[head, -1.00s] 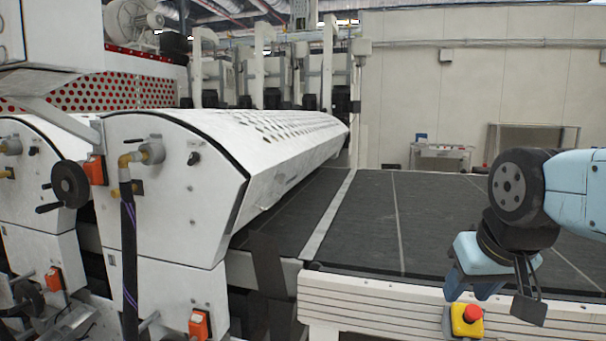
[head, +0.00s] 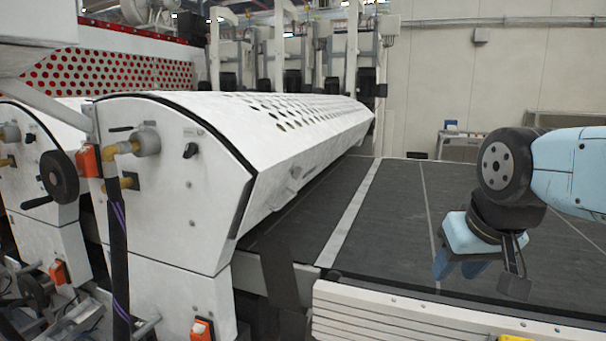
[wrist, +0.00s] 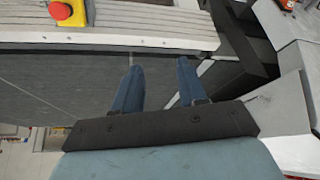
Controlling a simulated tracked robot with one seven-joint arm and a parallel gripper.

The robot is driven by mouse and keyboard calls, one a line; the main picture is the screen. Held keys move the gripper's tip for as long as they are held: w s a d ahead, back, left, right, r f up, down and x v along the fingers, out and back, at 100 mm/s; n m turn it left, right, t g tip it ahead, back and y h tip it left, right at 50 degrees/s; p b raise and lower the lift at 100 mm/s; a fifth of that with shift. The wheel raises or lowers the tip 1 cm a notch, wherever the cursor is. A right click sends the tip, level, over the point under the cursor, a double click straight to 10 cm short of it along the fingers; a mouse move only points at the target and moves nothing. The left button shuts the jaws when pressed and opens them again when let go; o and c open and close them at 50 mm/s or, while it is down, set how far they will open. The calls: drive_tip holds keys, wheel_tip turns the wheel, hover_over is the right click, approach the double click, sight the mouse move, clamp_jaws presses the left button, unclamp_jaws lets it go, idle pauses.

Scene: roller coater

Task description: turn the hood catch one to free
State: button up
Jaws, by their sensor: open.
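The white hood (head: 200,105) of the roller coater, with a perforated top, stands left of centre in the head view. A small black turn knob (head: 190,150) sits on its end panel, and a small light fitting (head: 294,174) is on its sloping front face. I cannot tell which of these is hood catch one, or its setting. My gripper (head: 458,268) is open and empty, pointing down above the dark belt, well right of the hood. In the wrist view, its two blue fingers (wrist: 158,70) are apart with nothing between them.
The dark conveyor belt (head: 400,215) lies right of the hood, with a pale ribbed side rail (head: 400,325) in front. A black handwheel (head: 60,178) and hose (head: 117,240) stick out at left. A red-and-yellow stop button (wrist: 65,12) shows on the rail.

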drive_tip(key=n+y, duration=1.4)
drive_tip(key=y, duration=0.3)
approach(297, 173)
drive_tip(key=x, duration=0.8)
drive_tip(key=shift+w+t, duration=0.3)
